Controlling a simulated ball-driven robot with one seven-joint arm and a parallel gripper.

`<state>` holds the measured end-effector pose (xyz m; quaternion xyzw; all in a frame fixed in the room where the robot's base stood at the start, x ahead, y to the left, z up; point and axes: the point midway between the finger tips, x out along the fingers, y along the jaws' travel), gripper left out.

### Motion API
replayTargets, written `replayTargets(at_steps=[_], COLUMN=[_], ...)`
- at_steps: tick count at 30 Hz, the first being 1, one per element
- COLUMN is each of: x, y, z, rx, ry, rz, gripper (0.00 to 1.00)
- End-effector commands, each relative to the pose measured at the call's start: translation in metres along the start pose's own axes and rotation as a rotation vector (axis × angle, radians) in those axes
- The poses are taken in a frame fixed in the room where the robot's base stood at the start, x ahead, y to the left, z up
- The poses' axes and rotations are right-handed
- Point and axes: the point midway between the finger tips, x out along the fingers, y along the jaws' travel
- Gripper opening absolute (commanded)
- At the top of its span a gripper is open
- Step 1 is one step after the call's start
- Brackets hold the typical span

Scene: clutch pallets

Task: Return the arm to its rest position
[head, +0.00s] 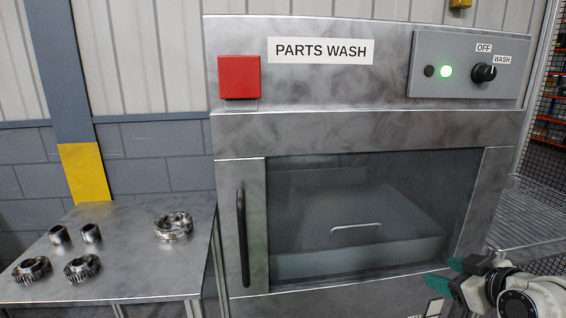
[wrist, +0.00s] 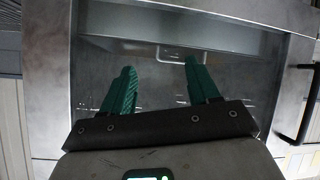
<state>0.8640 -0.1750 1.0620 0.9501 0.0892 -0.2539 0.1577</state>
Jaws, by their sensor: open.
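My gripper (head: 446,273) shows at the lower right of the head view, in front of the lower right part of the parts washer (head: 340,131). Its two green fingers stand apart with nothing between them in the wrist view (wrist: 158,88). The washer's glass door (head: 420,180) fills most of the wrist view behind the fingers. The door looks closed, and a pale box-like thing with a handle (head: 356,228) shows dimly through the glass. The green lamp (head: 446,71) is lit, and the knob (head: 484,72) sits beside the WASH label.
A steel table (head: 130,262) stands left of the washer, bearing several dark gears and rings, among them a large ring gear (head: 174,226). A vertical door handle (head: 242,238) sticks out at the door's left. A wire mesh fence (head: 550,125) and a rack (head: 520,215) are at the right.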

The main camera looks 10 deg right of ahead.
Motion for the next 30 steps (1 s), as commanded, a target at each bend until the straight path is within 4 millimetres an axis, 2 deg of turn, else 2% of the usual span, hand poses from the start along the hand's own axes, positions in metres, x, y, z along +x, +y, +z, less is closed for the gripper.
replayTargets(at_steps=[1,5,8,12,15,18,21,24,30], x=[0.007,0.010,0.001,-0.029,-0.060,-0.090,-0.115,-0.129,-0.134], y=[-0.028,-0.087,-0.131,-0.185,-0.213,-0.231,-0.240,-0.244,-0.245], z=[0.028,0.096,0.149,0.223,0.271,0.308,0.332,0.344,0.349], rx=[0.046,0.159,0.233,0.314,0.352,0.372,0.381,0.385,0.386], ry=[-0.056,-0.212,-0.346,-0.548,-0.691,-0.810,-0.892,-0.939,-0.956], rz=[-0.035,-0.089,-0.119,-0.134,-0.124,-0.101,-0.078,-0.060,-0.052], gripper=[0.60,0.60,0.60,0.60,0.60,0.60,0.60,0.60,0.60])
